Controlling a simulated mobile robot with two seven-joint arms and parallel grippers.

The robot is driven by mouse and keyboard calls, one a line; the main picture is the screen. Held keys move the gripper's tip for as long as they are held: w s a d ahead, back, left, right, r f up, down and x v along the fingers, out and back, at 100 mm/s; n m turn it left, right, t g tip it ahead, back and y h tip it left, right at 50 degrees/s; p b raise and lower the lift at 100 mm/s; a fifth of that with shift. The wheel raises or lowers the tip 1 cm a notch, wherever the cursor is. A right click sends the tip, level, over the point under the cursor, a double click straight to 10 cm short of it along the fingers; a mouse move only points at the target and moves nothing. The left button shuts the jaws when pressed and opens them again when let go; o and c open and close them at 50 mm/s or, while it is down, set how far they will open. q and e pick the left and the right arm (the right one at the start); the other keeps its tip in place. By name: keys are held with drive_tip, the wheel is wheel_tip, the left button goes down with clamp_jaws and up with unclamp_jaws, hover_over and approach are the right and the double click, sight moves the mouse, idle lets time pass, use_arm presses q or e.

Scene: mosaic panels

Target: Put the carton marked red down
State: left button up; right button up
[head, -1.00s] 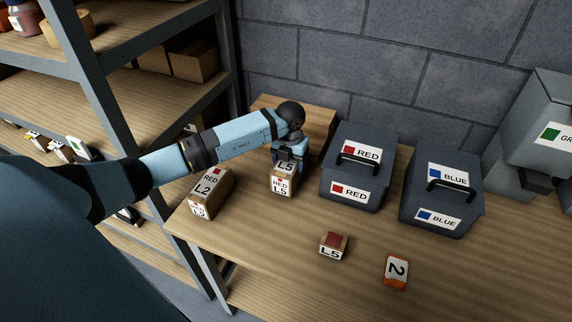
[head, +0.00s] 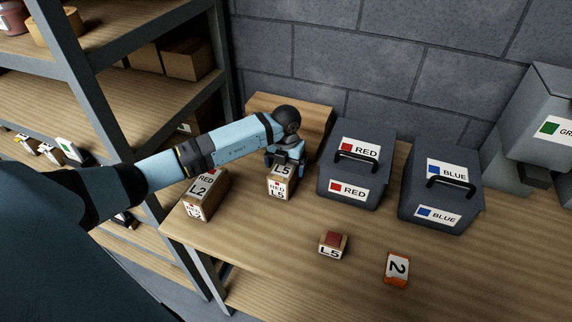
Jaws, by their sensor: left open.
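A carton marked RED L5 (head: 279,188) stands upright on the wooden table, left of the dark box labelled RED (head: 348,185). My left gripper (head: 284,162) is open, right at the top of this carton, its fingers partly hiding the top label. The carton's base looks to be on the tabletop. Another carton marked RED L2 (head: 204,195) stands to its left near the table's left edge. My right gripper is not in view.
A dark box labelled BLUE (head: 438,210) stands at the right. A plain cardboard box (head: 300,118) is behind my gripper. Shelves (head: 130,85) rise at the left.

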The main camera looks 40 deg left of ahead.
use_arm(q)
wheel_tip(320, 180, up, 12)
drive_tip(key=b, duration=0.2)
drive_tip(key=shift+r, duration=0.15)
idle(0.4)
